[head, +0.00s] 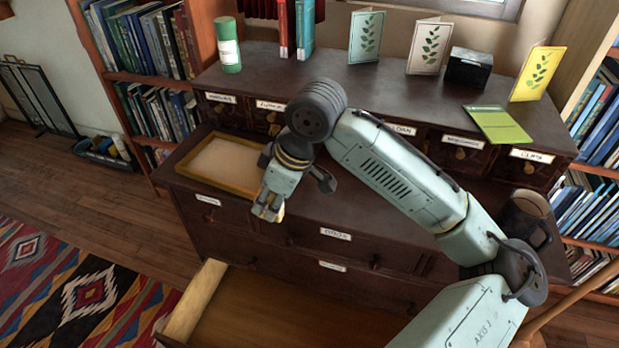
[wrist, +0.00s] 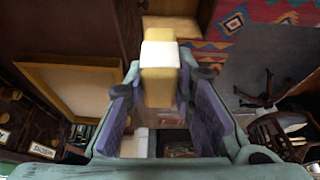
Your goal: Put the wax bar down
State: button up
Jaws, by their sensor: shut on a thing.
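My gripper (head: 268,210) is over the front part of the dark wooden cabinet top (head: 345,215), to the right of a shallow wood-framed tray (head: 190,178). In the wrist view its two purple-padded fingers (wrist: 158,95) are shut on a pale yellow block, the wax bar (wrist: 158,72), which sticks out past the fingertips. In the head view the bar is mostly hidden by the gripper, with only a little yellow showing at the fingertips. I cannot tell how high the bar is above the surface. The tray also shows at the left of the wrist view (wrist: 42,72).
An open drawer (head: 255,305) juts out below, in front of the cabinet. A green canister (head: 228,45), books, standing cards (head: 430,45), a black box (head: 468,68) and a green booklet (head: 498,124) occupy the upper shelf.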

jog(key=w+d+p, duration=0.1)
jog(key=w+d, duration=0.1)
jog(key=w, duration=0.1)
jog(key=w+d+p, duration=0.1)
jog(key=w+d, duration=0.2)
jog(key=w, duration=0.1)
jog(key=w+d+f+p, duration=0.1)
jog(key=w+d, duration=0.1)
jog(key=w, duration=0.1)
jog(key=shift+w+d, duration=0.25)
jog(key=shift+w, duration=0.1)
jog(key=shift+w+f, duration=0.1)
jog(key=shift+f, duration=0.1)
jog(key=shift+f+p, duration=0.55)
jog(key=shift+f, duration=1.15)
jog(key=shift+f, duration=0.1)
jog(key=o, duration=1)
